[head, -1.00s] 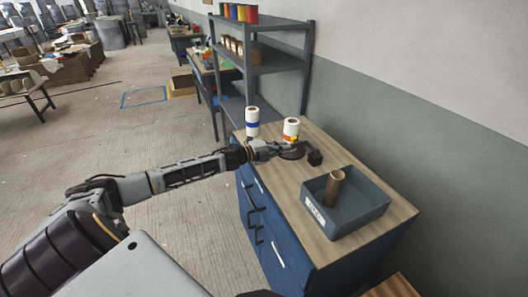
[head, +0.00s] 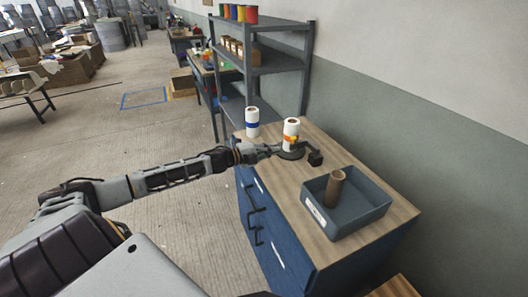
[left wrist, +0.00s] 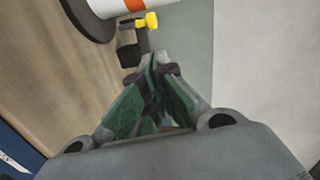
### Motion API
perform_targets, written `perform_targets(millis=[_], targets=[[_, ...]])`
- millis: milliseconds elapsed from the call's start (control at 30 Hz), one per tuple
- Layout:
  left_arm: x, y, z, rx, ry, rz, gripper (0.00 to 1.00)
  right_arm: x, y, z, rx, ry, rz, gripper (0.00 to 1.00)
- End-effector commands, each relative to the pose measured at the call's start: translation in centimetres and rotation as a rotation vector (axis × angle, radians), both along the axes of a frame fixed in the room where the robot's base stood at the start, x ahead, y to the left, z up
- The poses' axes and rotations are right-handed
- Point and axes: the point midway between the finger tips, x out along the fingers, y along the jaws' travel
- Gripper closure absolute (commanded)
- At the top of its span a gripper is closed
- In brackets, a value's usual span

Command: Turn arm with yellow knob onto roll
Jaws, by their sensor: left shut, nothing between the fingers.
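The roll (head: 291,128), white with an orange band, stands upright on a dark round base (head: 292,155) on the bench; its lower part also shows in the left wrist view (left wrist: 108,8). A dark arm post (head: 315,158) stands right of the base. The yellow knob (left wrist: 151,20) is beside the roll's orange band in the left wrist view, above a black block (left wrist: 130,52). I cannot tell whether the arm touches the roll. My left gripper (head: 277,149) is shut and empty, close to the roll's lower left side. Its green-padded fingers (left wrist: 158,62) point toward the knob, apart from it.
A second white roll (head: 252,122) with a blue band stands behind on the bench. A grey bin (head: 370,215) with a brown tube (head: 334,188) in it sits at the front right. Grey shelves (head: 280,62) stand behind the bench, and a wall bounds the right.

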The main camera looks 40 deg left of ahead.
Motion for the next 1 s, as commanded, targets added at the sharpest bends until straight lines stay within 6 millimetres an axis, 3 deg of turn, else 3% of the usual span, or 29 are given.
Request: perform_targets(millis=[1000], targets=[[-2.9,1.8,0.4,0.000,0.000,-0.001,1.00,0.0,-0.1,0.0,-0.001,0.000,0.000,0.60]])
